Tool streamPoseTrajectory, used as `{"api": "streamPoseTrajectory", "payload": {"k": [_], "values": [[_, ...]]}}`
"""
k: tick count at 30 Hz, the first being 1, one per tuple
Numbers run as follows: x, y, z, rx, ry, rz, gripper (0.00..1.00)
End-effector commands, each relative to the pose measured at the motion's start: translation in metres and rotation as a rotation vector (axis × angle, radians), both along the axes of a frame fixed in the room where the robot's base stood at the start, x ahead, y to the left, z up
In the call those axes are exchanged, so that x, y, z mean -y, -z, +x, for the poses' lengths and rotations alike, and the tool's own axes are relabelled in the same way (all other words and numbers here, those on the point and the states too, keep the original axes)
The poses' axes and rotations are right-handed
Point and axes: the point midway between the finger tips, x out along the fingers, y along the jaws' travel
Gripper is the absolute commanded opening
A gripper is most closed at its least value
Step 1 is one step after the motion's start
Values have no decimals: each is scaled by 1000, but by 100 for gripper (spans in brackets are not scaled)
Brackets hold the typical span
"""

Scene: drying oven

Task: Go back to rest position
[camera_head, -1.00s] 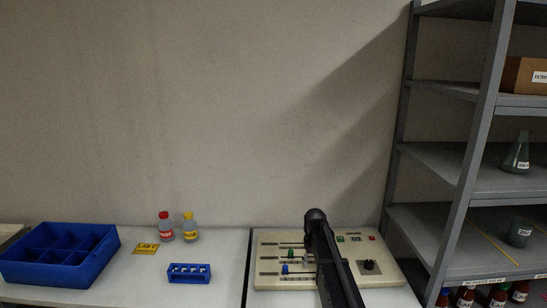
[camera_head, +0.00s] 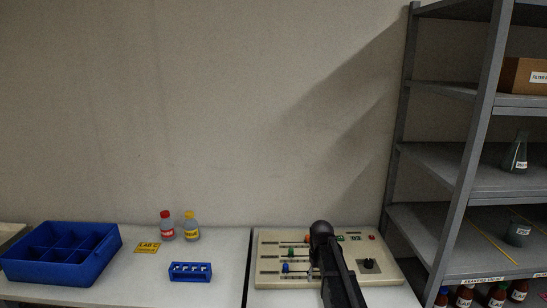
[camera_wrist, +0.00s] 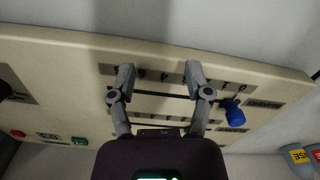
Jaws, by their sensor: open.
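My gripper (camera_wrist: 158,75) is open, with its two fingers spread in front of the cream control panel in the wrist view. Nothing shows clasped between the fingertips. In the head view my dark arm (camera_head: 338,268) reaches over the middle of the control panel (camera_head: 392,276) and hides part of it; the fingers are mostly hidden there.
A grey shelf rack (camera_head: 462,170) with glassware and bottles stands close at the right. On the left table are a blue divided bin (camera_head: 90,272), a blue rack (camera_head: 190,279), a red-capped bottle (camera_head: 166,229), a yellow-capped bottle (camera_head: 191,229) and a yellow sign (camera_head: 147,247).

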Motion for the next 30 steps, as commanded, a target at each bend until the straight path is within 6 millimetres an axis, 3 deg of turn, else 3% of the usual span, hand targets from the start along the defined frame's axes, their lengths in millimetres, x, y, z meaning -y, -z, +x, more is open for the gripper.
{"api": "streamPoseTrajectory", "payload": {"k": [12, 18, 23, 30], "values": [[13, -2, -145, 0, 144, 0, 64], [17, -3, -199, 0, 208, 0, 64], [18, -3, -217, 0, 232, 0, 64], [18, -3, -219, 0, 238, 0, 64]]}}
